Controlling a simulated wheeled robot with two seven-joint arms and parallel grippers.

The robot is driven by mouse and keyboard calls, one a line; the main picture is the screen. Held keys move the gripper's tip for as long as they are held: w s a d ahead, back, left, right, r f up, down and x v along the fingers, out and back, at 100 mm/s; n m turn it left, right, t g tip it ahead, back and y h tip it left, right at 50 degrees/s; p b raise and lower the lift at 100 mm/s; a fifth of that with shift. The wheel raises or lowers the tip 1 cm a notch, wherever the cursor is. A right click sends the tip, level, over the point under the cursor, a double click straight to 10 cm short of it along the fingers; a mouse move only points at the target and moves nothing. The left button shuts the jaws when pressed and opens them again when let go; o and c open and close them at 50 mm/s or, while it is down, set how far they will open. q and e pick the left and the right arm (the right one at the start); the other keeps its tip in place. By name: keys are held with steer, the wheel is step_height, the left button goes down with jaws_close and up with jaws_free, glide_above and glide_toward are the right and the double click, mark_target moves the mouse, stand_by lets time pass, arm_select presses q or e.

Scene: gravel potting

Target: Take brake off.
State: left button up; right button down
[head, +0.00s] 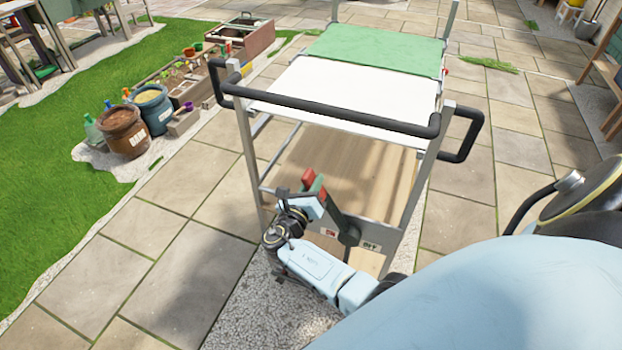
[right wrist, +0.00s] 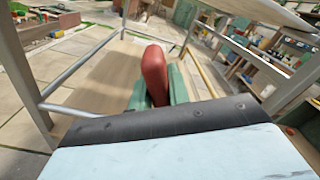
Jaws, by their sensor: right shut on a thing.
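A metal cart (head: 241,150) with a black push handle (head: 330,112) stands in front of me. A dark brake lever (head: 335,212) with a red grip (head: 308,176) is on its near end, leaning up and to the left from its pivot. Beside the pivot are a small red label (head: 329,232) and a pale label (head: 371,246), with lettering too small to read surely. My right gripper (head: 315,187) is shut on the red grip. In the right wrist view the red grip (right wrist: 155,72) stands between the green fingers (right wrist: 156,88). My left gripper is out of view.
The cart has a white top (head: 330,90), a green panel (head: 375,48) and a wooden lower shelf (head: 345,170). Labelled pots (head: 124,132) and planter boxes stand to the left by the grass. Paving around the cart is mostly clear.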

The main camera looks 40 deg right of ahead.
steer(key=shift+f, duration=0.2)
steer(key=c, duration=1.3)
jaws_free()
steer(key=shift+w+a, duration=0.1)
steer(key=shift+r, duration=0.1)
steer(key=p+v, duration=0.1)
steer(key=v, duration=1.2)
steer(key=shift+a, duration=0.1)
